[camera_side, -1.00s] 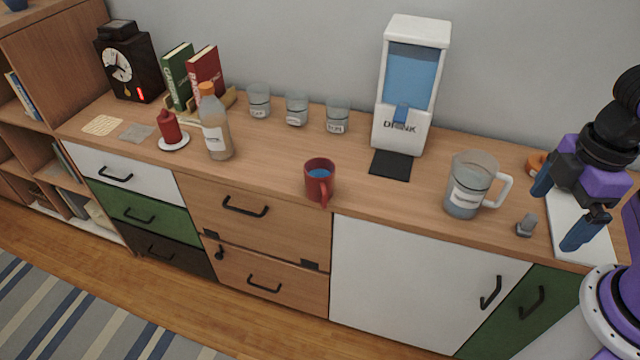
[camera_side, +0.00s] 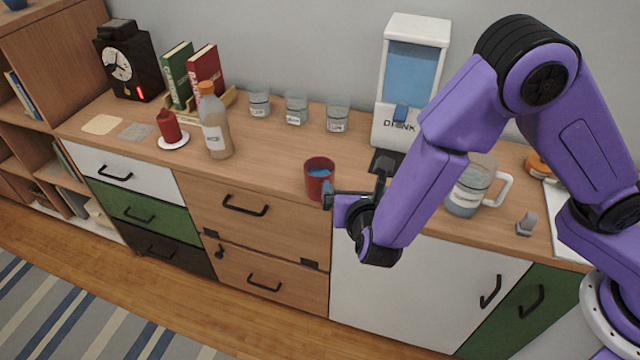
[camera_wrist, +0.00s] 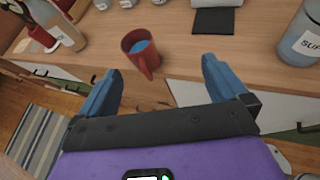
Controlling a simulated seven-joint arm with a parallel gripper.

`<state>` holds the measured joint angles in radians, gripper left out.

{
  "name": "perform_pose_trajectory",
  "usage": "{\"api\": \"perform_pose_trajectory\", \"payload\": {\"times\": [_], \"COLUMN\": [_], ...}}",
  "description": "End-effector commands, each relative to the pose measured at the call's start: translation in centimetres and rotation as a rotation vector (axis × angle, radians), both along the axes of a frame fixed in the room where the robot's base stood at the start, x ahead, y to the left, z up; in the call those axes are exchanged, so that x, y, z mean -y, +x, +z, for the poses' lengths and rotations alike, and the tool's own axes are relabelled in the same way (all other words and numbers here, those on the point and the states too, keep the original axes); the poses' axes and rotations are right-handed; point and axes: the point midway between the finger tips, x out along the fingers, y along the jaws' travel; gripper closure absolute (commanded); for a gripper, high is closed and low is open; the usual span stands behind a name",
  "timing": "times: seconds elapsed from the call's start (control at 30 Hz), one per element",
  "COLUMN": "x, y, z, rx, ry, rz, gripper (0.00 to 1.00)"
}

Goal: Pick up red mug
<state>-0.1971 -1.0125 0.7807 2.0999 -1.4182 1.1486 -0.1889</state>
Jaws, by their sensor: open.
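The red mug (camera_side: 318,174) stands upright near the front edge of the wooden counter, with blue inside it. In the wrist view the mug (camera_wrist: 136,50) is ahead of my fingers, left of the middle, with its handle towards me. My gripper (camera_side: 352,190) is just right of the mug in the side view and partly hides its handle. I cannot tell whether a finger touches the mug.
A bottle (camera_side: 215,125) and a red candle (camera_side: 169,127) stand left of the mug. Several clear glasses (camera_side: 297,108) are behind it. The drink dispenser (camera_side: 412,75) and a clear pitcher (camera_side: 468,190) stand to the right. The counter just left of the mug is clear.

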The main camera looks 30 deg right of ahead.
Motion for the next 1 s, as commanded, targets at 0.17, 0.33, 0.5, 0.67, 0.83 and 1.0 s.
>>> {"api": "perform_pose_trajectory", "payload": {"times": [0.17,0.33,0.5,0.67,0.83,1.0], "x": [-3.0,-3.3,-2.4,-1.6,-0.8,-0.5], "y": [0.4,1.4,4.1,6.8,9.4,11.1], "z": [-1.9,-2.6,-3.8,-4.9,-6.0,-6.7], "rx": [0.018,0.022,0.021,0.021,0.02,0.022], "ry": [-0.091,-0.105,-0.104,-0.103,-0.102,-0.102], "rz": [0.134,0.155,0.152,0.151,0.152,0.154], "gripper": [0.0,0.0,0.0,0.0,0.0,0.0]}}
